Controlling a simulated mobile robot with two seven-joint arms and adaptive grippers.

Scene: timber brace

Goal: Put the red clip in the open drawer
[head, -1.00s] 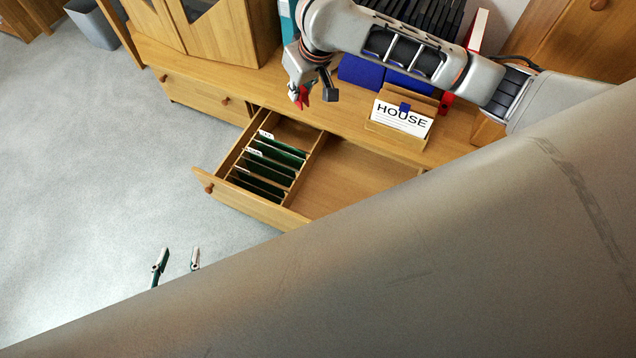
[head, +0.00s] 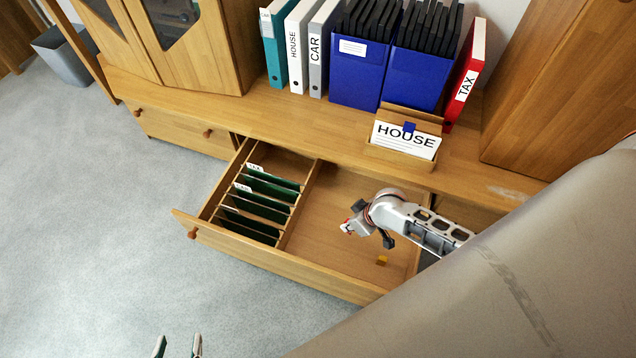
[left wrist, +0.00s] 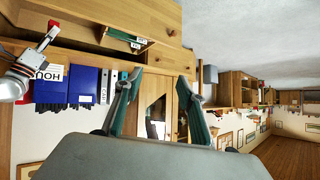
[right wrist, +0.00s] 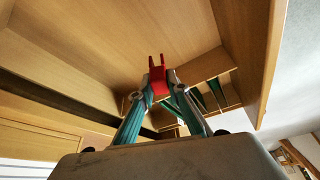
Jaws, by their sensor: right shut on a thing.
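The red clip (right wrist: 157,78) is held between the fingertips of my right gripper (right wrist: 159,95). The left wrist view also shows the red clip (left wrist: 53,26). A bare wooden compartment fills much of the right wrist view, beyond the clip. My left gripper (left wrist: 160,85) is open and empty; its fingertips show at the bottom edge of the head view (head: 178,346), over the floor and away from the drawer.
Green hanging files (head: 258,205) fill the drawer's left compartment. On the cabinet top stand a HOUSE card holder (head: 404,155), blue file boxes (head: 358,85), several binders (head: 298,50) and a red TAX binder (head: 466,75).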

